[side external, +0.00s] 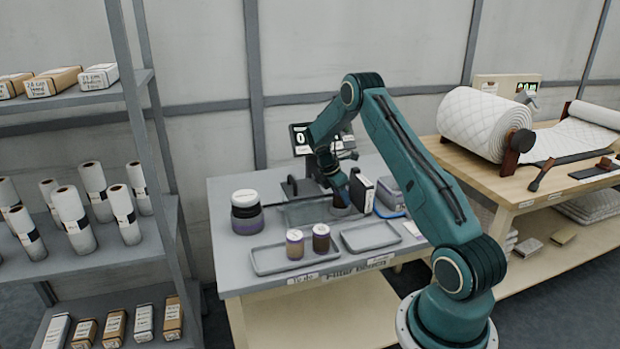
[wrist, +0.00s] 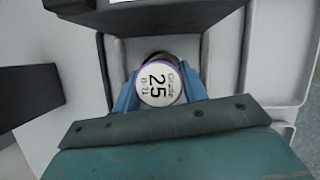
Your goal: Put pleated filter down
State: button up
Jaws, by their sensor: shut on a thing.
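The pleated filter (wrist: 161,84) is a round piece with a white top, printed "25", and a purple rim in the wrist view. My gripper (wrist: 160,98) is shut on it, with a blue finger on each side. In the side view my gripper (side external: 338,186) is over the back middle of the grey bench, beside a black upright box (side external: 362,192). The held filter is mostly hidden there, so I cannot tell whether it touches the surface below. Two similar capped cylinders, one purple-banded (side external: 295,244) and one brown (side external: 321,238), stand upright on the left front tray (side external: 266,266).
The right front tray (side external: 370,237) looks empty. A wider dark and purple stack with a white top (side external: 245,196) stands at the bench's left. A display (side external: 301,139) stands at the back. Shelves of rolls (side external: 73,215) are left; a quilted roll (side external: 480,122) is on the right table.

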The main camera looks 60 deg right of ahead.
jog(key=shift+f, duration=0.25)
jog(key=o, duration=1)
jog(key=shift+c, duration=0.2)
jog(key=shift+r, duration=0.1)
jog(key=shift+w+a+r, duration=0.1)
jog(key=shift+r, duration=0.4)
jog(key=v, duration=1.1)
jog(key=shift+r, duration=0.2)
